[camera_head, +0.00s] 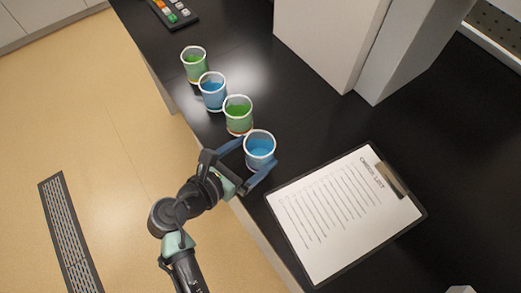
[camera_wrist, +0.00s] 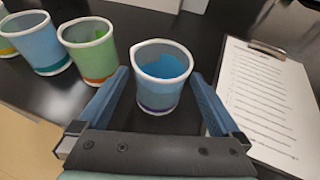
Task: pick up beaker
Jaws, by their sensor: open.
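Several beakers with white rims stand in a row on the black counter. The nearest beaker (camera_head: 260,149) holds blue liquid; it also shows in the wrist view (camera_wrist: 161,78), upright, with a purple band near its base. My gripper (camera_head: 249,164) is open at the counter's edge, its two blue fingers on either side of this beaker. In the wrist view my gripper (camera_wrist: 160,98) has a finger to the left and a finger to the right of the beaker, with gaps visible. Whether the fingertips reach past its middle is hard to tell.
A green beaker (camera_head: 238,115) stands close behind the nearest one, then a blue beaker (camera_head: 212,91) and another green beaker (camera_head: 194,65). A clipboard (camera_head: 345,213) lies close to the right finger. White boxy equipment (camera_head: 325,40) stands at the back.

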